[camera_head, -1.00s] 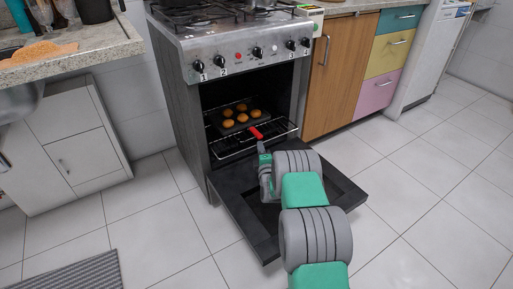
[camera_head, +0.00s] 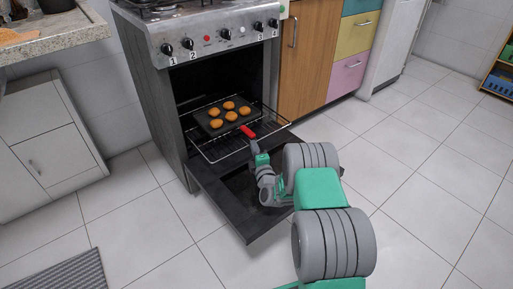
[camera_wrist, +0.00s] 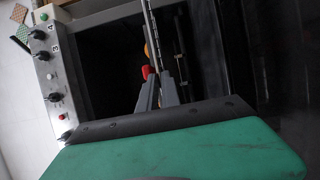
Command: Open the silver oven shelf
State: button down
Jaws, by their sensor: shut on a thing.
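The silver oven shelf (camera_head: 211,161) is a wire rack slid partly out of the oven, over the lowered door (camera_head: 238,212). It carries a dark tray (camera_head: 222,112) with a red handle (camera_head: 247,131) and several round golden buns. My gripper (camera_head: 258,152) is at the shelf's front edge, just below the red handle. In the wrist view my gripper (camera_wrist: 158,78) is shut on the front of the shelf (camera_wrist: 150,22), whose rail runs up from between the fingers. The exact contact is partly hidden by the fingers.
The oven's knob panel (camera_head: 220,38) is above the opening. A wooden cabinet (camera_head: 308,55) and coloured drawers stand to the right, a white cabinet (camera_head: 40,150) to the left.

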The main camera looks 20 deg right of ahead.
jog(key=c, duration=1.6)
grip_release()
jog(key=shift+o, duration=0.2)
jog(key=s, duration=0.7)
jog(key=shift+s, duration=0.4)
